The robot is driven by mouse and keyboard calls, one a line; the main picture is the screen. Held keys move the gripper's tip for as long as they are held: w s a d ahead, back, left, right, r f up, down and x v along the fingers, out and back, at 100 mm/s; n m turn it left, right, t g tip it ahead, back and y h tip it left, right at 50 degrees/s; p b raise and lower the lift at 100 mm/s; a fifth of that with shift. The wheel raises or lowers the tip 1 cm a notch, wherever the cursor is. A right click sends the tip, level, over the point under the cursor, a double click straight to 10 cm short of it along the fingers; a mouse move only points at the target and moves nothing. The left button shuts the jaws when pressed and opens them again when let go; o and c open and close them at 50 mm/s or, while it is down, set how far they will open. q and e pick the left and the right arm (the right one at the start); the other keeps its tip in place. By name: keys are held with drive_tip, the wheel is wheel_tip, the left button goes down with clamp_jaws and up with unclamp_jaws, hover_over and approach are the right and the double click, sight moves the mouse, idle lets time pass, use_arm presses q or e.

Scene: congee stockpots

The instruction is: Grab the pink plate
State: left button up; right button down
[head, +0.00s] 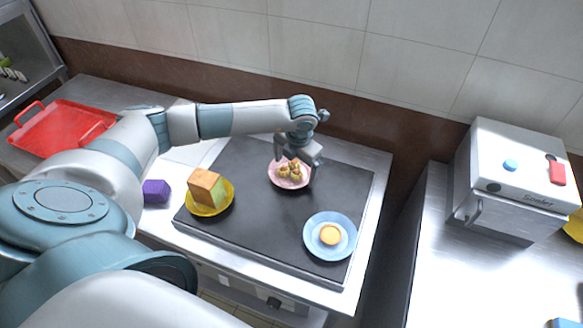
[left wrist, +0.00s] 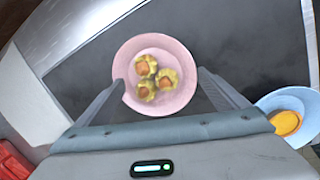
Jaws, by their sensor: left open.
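The pink plate (head: 291,182) lies on the dark slab, with several yellow and orange food pieces (head: 289,170) on it. It also shows in the left wrist view (left wrist: 186,94), in the middle between my finger ends. My left gripper (head: 303,163) is open, just above the plate's far right side in the head view. In the left wrist view its two fingers (left wrist: 158,92) stand on the left and right of the plate's lower part. Whether they touch the rim I cannot tell. My right gripper is not in view.
A yellow plate (head: 208,211) with a block on it stands left on the dark slab (head: 265,228). A blue plate (head: 316,248) with round food stands front right. A purple block (head: 156,191), a red tray (head: 66,130) and a white machine (head: 518,180) stand further out.

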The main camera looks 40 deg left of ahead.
use_arm(q)
drive_tip(key=shift+f, duration=0.35)
drive_tip(key=shift+c, duration=0.4)
drive_tip(key=c, duration=1)
drive_tip(key=shift+o, duration=0.2)
drive_tip(key=shift+w+r, duration=0.1)
